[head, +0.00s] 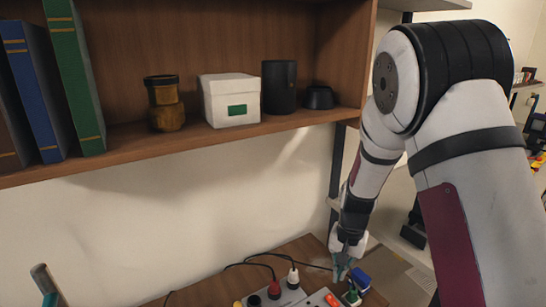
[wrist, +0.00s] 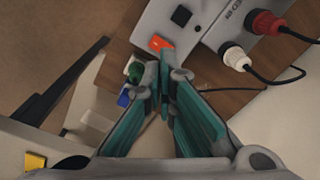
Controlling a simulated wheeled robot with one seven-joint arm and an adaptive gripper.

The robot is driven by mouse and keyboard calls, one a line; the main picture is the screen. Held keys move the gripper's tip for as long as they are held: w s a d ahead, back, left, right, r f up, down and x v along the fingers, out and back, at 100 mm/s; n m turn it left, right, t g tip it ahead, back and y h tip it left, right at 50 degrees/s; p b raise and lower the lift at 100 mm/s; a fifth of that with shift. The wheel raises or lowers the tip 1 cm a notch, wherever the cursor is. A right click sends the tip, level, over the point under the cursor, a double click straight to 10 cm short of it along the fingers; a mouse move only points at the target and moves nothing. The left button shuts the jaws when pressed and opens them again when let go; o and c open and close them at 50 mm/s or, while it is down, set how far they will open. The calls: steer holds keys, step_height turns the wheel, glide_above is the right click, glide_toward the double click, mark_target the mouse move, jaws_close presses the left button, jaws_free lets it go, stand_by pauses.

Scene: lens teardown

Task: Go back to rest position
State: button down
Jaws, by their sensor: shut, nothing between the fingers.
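My gripper (head: 343,266) is at the lower middle right of the head view, above the table's right part. It points downward with its teal finger pads together. In the wrist view my gripper (wrist: 166,62) is shut and empty, its fingertips meeting near the grey box with an orange switch. My arm fills the right of the head view.
A green knob (wrist: 135,72) and a blue part (head: 361,279) are close by. A wooden shelf (head: 215,142) with books, boxes and jars runs above the table.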

steer(key=s+r+n+t+p, duration=0.1)
steer(key=s+r, duration=0.3)
steer(key=r, duration=0.3)
steer(key=s+a+r+n, duration=0.1)
steer(key=s+r, duration=0.4)
steer(key=r, duration=0.3)
steer(key=s+r+n+t+p, duration=0.1)
steer(key=s+r, duration=0.3)
steer(key=r, duration=0.3)
steer(key=s+r+n, duration=0.1)
steer(key=s+r, duration=0.1)
steer(key=s, duration=0.4)
steer(key=s+d+r+t+p, duration=0.1)
steer(key=s+r, duration=0.2)
steer(key=s, duration=0.2)
steer(key=s+r+n+p, duration=0.1)
steer(key=s+r, duration=0.2)
steer(key=s, duration=0.3)
steer(key=shift+s+d+n+t, duration=0.15)
steer(key=shift+s+n+t, duration=0.15)
steer(key=shift+s+t, duration=0.1)
